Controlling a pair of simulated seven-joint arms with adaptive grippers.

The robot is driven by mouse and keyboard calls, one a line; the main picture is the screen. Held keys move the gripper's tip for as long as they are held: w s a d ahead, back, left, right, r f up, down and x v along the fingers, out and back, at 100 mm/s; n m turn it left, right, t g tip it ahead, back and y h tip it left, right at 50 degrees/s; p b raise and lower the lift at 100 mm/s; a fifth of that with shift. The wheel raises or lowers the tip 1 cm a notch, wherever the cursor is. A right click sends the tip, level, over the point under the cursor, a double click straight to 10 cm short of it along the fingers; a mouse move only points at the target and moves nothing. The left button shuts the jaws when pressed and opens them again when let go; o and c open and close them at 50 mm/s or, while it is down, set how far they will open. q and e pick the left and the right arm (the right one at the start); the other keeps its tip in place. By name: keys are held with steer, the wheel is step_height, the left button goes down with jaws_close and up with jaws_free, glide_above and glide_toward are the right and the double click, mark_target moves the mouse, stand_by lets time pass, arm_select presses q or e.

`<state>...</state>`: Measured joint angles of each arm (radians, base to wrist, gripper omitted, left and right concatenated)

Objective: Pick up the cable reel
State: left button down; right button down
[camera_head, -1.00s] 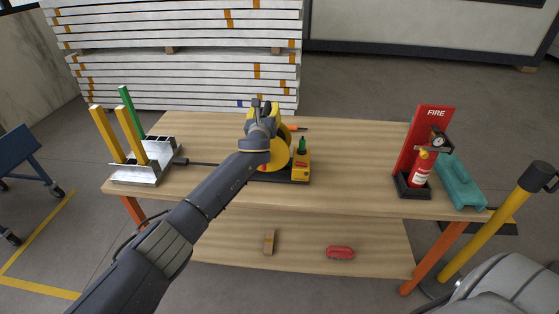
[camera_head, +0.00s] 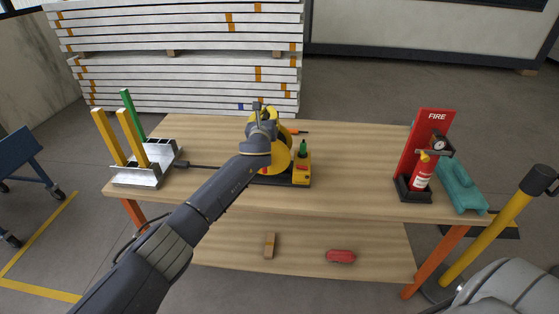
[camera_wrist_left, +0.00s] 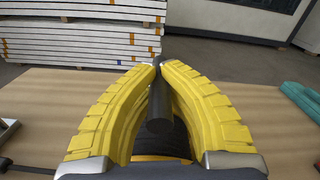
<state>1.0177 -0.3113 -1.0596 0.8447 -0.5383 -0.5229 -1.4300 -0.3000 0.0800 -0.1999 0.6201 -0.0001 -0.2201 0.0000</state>
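The cable reel (camera_head: 283,157) shows as a yellow round body on the wooden table, largely hidden behind my left arm in the head view. In the left wrist view a dark cylindrical bar (camera_wrist_left: 160,108), which looks like its handle, lies between the yellow fingers of my left gripper (camera_wrist_left: 157,66). The fingers lean inward and their tips press close on the bar's far part. In the head view the left gripper (camera_head: 262,116) is over the reel, its fingers mostly hidden by the wrist. My right gripper is not in view.
A metal holder with posts (camera_head: 145,170) is at the left. A fire extinguisher on a red stand (camera_head: 421,172) and a teal case (camera_head: 462,188) are at the right.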

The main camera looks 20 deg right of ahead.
arm_select(q)
steer(key=shift+r, duration=0.2)
step_height(320, 180, up, 20)
stand_by(0.8)
steer(key=shift+f, duration=0.15)
steer(key=shift+s+d+f, duration=0.1)
steer(key=shift+s+f, duration=0.05)
steer(key=shift+f, duration=3)
steer(key=shift+s+f, duration=0.2)
steer(key=shift+f, duration=3)
steer(key=shift+s+d+f, duration=0.1)
steer(key=shift+s+f, duration=0.05)
steer(key=shift+f, duration=3.1)
